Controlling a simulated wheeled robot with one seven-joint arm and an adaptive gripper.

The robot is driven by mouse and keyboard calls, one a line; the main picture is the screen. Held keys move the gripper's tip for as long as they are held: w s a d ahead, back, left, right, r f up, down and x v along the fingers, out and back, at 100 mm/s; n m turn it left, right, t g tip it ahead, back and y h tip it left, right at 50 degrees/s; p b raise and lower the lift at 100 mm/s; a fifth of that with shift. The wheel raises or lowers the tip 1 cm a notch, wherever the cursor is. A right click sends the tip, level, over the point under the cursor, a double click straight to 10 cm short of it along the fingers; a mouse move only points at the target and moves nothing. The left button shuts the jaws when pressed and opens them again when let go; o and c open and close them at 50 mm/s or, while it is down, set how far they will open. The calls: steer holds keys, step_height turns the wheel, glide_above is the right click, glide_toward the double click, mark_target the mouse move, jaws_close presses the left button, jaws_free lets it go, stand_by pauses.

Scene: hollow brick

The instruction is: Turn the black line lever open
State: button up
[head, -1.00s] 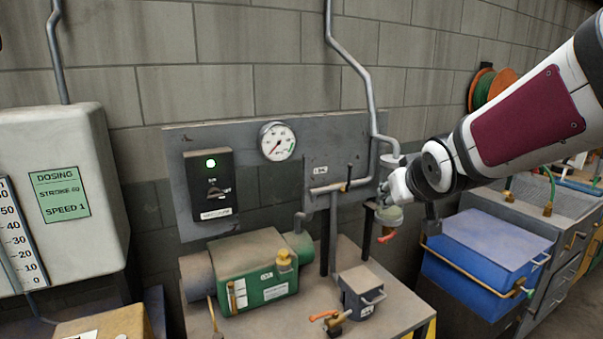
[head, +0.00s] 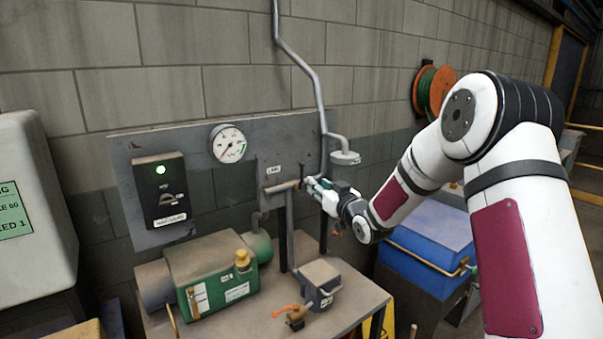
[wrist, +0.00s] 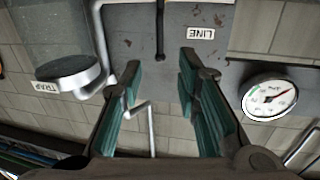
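The black line lever (head: 303,171) stands upright on the horizontal pipe of the back panel, right of the small white LINE label (head: 273,169). In the wrist view, which is upside down, the lever (wrist: 160,32) is a thin dark bar beside the LINE label (wrist: 206,33). My gripper (head: 312,184) is close to the lever, at its right in the head view. In the wrist view my gripper (wrist: 159,78) is open, its two green-padded fingers apart. The lever lies beyond the gap between them, with nothing held. Contact with the lever cannot be told in the head view.
A pressure gauge (head: 228,144) and black switch box (head: 162,190) are to the left. A green pump (head: 212,272) and an orange-handled valve (head: 290,313) are on the bench below.

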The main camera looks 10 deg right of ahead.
mark_target(302, 172)
steer(key=x, duration=1.2)
steer(key=shift+w+a+f+b, duration=0.1)
steer(key=shift+w+a+b, duration=0.05)
steer(key=shift+w+b, duration=0.2)
steer(key=shift+c, duration=0.4)
jaws_close()
